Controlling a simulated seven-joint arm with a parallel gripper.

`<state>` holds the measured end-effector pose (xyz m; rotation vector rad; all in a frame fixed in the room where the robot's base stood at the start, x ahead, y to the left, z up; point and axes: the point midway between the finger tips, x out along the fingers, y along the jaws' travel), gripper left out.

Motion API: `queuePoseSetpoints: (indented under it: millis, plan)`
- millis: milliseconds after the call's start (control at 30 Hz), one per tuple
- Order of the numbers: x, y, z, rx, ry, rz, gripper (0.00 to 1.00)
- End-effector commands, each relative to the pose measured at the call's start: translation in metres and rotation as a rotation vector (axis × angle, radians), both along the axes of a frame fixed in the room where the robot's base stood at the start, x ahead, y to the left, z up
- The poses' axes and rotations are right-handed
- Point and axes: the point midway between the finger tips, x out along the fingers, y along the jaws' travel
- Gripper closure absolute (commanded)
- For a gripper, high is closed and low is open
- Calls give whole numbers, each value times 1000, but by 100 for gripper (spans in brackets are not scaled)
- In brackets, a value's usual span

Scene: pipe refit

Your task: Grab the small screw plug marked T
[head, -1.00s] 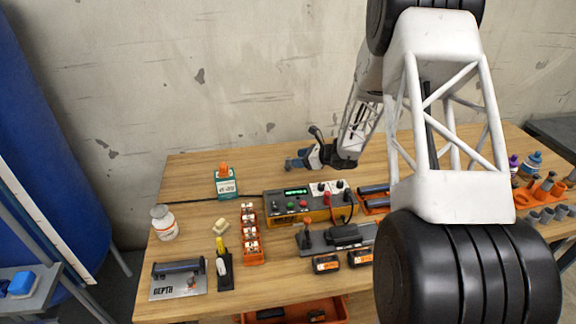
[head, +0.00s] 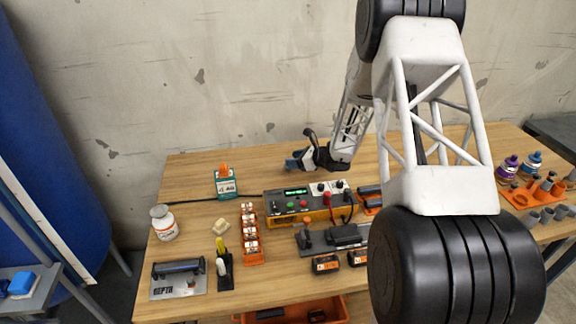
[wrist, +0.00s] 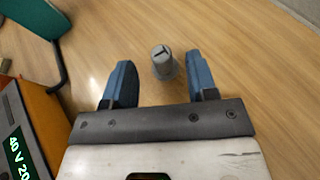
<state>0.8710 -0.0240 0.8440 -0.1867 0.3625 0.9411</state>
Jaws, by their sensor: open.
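A small grey screw plug (wrist: 163,64) stands upright on the wooden table in the wrist view. Its top carries a dark mark, too small to read for certain as a T. My gripper (wrist: 158,72) is open, with one blue finger to the left of the plug and one to the right. The plug lies just ahead of and between the fingertips, with a gap on each side. In the head view my gripper (head: 297,162) is low over the back of the table, behind the meter box, and I cannot make out the plug there.
A yellow meter box (head: 310,205) with a lit display stands in front of my gripper. A green-and-white container (head: 226,184) stands to the left. Bare table surrounds the plug.

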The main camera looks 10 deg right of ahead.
Motion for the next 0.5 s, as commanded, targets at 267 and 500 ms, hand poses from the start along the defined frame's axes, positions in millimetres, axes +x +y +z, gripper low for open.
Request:
queuePoseSetpoints:
  millis: [267,500]
  plan:
    - [0,0,0,0,0,0,47]
    - [9,11,-7,0,0,1,47]
